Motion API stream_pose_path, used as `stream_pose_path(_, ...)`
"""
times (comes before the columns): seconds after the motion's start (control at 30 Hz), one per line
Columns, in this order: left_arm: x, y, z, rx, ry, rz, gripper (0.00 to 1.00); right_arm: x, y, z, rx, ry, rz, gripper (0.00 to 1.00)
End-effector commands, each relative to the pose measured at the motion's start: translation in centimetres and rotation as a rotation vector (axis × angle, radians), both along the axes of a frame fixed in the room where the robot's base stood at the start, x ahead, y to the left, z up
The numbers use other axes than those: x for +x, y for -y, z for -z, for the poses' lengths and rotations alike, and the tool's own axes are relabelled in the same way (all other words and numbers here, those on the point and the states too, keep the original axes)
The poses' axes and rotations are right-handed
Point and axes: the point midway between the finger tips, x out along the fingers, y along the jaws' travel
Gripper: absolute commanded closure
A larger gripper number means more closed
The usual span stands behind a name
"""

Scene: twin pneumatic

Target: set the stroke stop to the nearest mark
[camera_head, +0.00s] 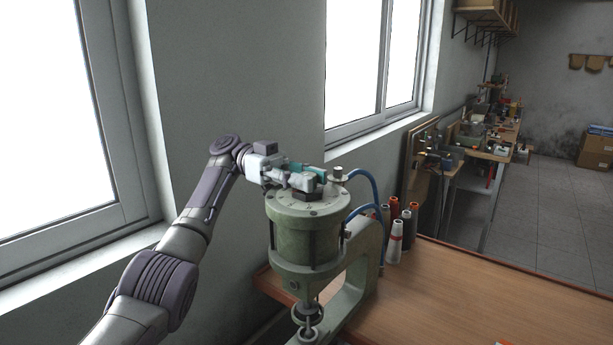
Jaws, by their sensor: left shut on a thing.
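A green pneumatic press (308,237) stands on the wooden table, its round cylinder upright on a curved frame. On the cylinder's flat top plate (328,208) is a small dark knob (305,195), the likely stroke stop. My left gripper (309,186) reaches in from the left over the top plate and is shut on the dark knob, which it partly hides. Small marks show around the plate, but they are too small to read. My right gripper is not in view.
Blue hoses (374,190) loop at the cylinder's right side. Several thread cones (395,240) stand behind the press. The wooden table (470,300) is mostly clear to the right. A window wall stands close behind my left arm. A cluttered bench (485,150) is farther back.

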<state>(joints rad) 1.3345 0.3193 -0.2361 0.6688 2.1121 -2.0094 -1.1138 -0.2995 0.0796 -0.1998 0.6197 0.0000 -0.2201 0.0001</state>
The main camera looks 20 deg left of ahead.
Motion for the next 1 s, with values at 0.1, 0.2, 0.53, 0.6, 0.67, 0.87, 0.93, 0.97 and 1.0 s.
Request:
stream_pose_path(0.1, 0.0, 0.1, 0.5, 0.009, -0.005, 0.006, 1.0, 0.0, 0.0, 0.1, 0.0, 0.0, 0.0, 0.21)
stream_pose_path(0.2, 0.0, 0.1, 0.5, 0.01, -0.006, 0.006, 1.0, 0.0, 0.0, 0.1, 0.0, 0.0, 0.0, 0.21)
stream_pose_path(0.53, 0.0, 0.1, 0.3, 0.007, -0.004, 0.003, 0.45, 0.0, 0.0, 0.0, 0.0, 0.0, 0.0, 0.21)
stream_pose_path(0.6, 0.0, 0.1, 0.3, 0.006, -0.003, 0.002, 0.45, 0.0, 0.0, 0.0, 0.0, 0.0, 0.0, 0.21)
stream_pose_path(0.67, 0.0, 0.1, 0.3, 0.006, -0.003, 0.002, 0.45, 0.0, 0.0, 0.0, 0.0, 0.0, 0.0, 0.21)
stream_pose_path(0.87, 0.0, 0.1, -0.9, 0.003, 0.0, 0.001, 0.45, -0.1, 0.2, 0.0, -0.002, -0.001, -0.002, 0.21)
stream_pose_path(0.93, 0.0, 0.1, -2.0, 0.004, 0.001, 0.002, 0.45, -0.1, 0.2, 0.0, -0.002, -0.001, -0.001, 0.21)
stream_pose_path(0.97, 0.0, 0.1, -2.6, 0.003, 0.001, 0.002, 0.45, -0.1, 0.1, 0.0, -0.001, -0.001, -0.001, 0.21)
stream_pose_path(1.0, 0.0, 0.1, -3.4, 0.003, 0.001, 0.002, 0.45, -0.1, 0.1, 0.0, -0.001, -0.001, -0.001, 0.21)
